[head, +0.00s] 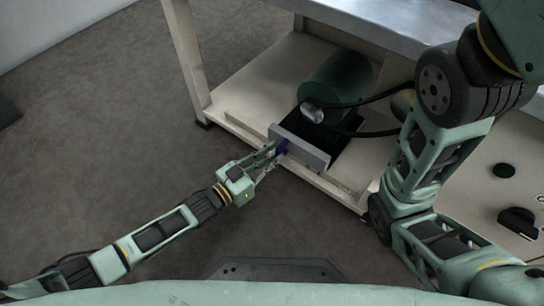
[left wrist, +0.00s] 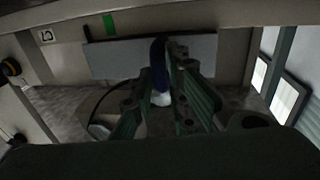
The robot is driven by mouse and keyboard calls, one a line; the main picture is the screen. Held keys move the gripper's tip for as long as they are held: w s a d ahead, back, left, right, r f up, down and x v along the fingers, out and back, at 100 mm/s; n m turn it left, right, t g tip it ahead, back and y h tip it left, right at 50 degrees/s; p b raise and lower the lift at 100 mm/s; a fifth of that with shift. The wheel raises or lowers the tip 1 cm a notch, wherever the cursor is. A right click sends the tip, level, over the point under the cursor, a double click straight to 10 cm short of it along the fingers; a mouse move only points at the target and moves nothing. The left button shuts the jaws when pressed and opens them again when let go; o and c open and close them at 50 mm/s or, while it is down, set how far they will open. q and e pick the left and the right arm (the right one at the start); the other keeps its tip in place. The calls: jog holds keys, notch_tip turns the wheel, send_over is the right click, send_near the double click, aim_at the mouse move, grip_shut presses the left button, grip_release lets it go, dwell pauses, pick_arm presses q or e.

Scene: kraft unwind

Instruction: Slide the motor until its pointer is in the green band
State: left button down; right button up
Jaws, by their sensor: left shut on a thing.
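The dark green motor (head: 337,84) sits on a black base on the low shelf, with a grey front plate (head: 313,151). A blue handle (head: 282,146) sticks out from the plate; it also shows in the left wrist view (left wrist: 159,62). My left gripper (head: 274,154) is shut on this handle, its fingers partly hiding it. In the left wrist view, a green band (left wrist: 109,24) marks the rail above the grey plate. A thin black pointer (left wrist: 87,33) stands to the left of the band, apart from it. My right gripper is not in view.
Dark cables run from the motor to the right. The shelf's pale rail and leg (head: 187,60) border the motor, with a metal tabletop (head: 385,22) above. My right arm fills the right side. The grey floor (head: 110,130) at left is clear.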

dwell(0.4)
pick_arm(q)
jog(key=w+a, duration=0.2)
jog(key=a, duration=0.1)
jog(key=shift+w+a, duration=0.3)
jog(key=c, duration=1.7)
grip_release()
jog(key=shift+s+d, duration=0.15)
jog(key=shift+d, duration=0.1)
jog(key=v, duration=1.2)
